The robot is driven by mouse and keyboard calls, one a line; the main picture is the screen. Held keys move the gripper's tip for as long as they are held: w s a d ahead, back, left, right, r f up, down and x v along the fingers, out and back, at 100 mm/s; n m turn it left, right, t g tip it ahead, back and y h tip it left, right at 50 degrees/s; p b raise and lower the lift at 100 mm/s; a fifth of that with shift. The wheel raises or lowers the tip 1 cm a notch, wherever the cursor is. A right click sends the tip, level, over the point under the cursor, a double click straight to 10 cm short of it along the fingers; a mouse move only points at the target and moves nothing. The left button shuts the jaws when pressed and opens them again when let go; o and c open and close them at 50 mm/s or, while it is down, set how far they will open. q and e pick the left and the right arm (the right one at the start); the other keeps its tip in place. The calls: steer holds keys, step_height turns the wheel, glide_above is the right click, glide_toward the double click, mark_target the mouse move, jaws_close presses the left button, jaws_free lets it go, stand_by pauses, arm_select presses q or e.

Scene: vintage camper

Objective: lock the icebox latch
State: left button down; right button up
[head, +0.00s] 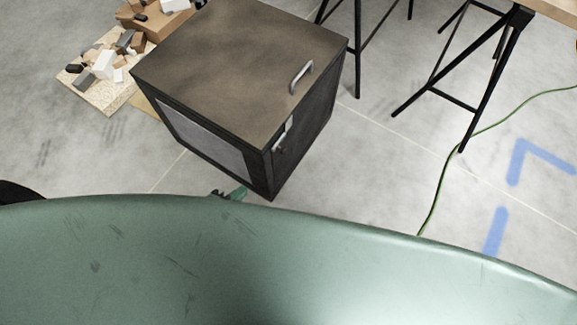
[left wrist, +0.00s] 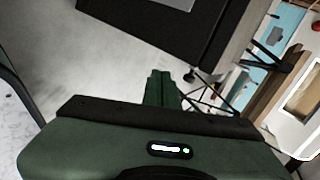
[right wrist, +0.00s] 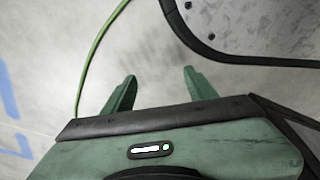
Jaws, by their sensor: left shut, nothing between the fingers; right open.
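My left gripper (head: 240,192) shows just past my green body, low beside the icebox's bottom front corner and apart from the latch. In the left wrist view its fingers are shut and empty, with the icebox (left wrist: 170,25) beyond. My right gripper (right wrist: 159,75) is open and empty above the floor, hidden in the head view.
A board with several blocks (head: 100,65) lies on the floor left of the icebox. Black table legs (head: 485,80) stand to the right. A green cable (head: 438,185) and blue floor marks (head: 497,230) lie at right.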

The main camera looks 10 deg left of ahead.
arm_select(q)
steer(key=d+r+m, duration=0.1)
steer(key=w+d+r, duration=0.1)
steer(key=r, duration=0.1)
steer(key=r+m+t+h, duration=0.1)
steer(key=shift+w+d+r+m+b, duration=0.2)
steer(key=shift+d+m+b, duration=0.1)
steer(key=shift+d+b, duration=0.1)
arm_select(e)
steer(key=shift+w+d+r, duration=0.2)
steer(key=shift+w+d, duration=0.15)
arm_select(q)
steer(key=shift+f, duration=0.1)
steer(key=r+b+x, duration=0.1)
steer(key=b+x, duration=0.2)
steer(key=x, duration=1)
steer(key=shift+w+d+f, duration=0.15)
steer(key=shift+w+d, duration=0.05)
steer(key=shift+w, duration=0.4)
arm_select(e)
steer(key=w+r, duration=0.4)
steer(key=r, duration=0.6)
steer(key=shift+w+a+t, duration=0.25)
steer(key=shift+w+t, duration=0.05)
steer(key=shift+t, duration=0.1)
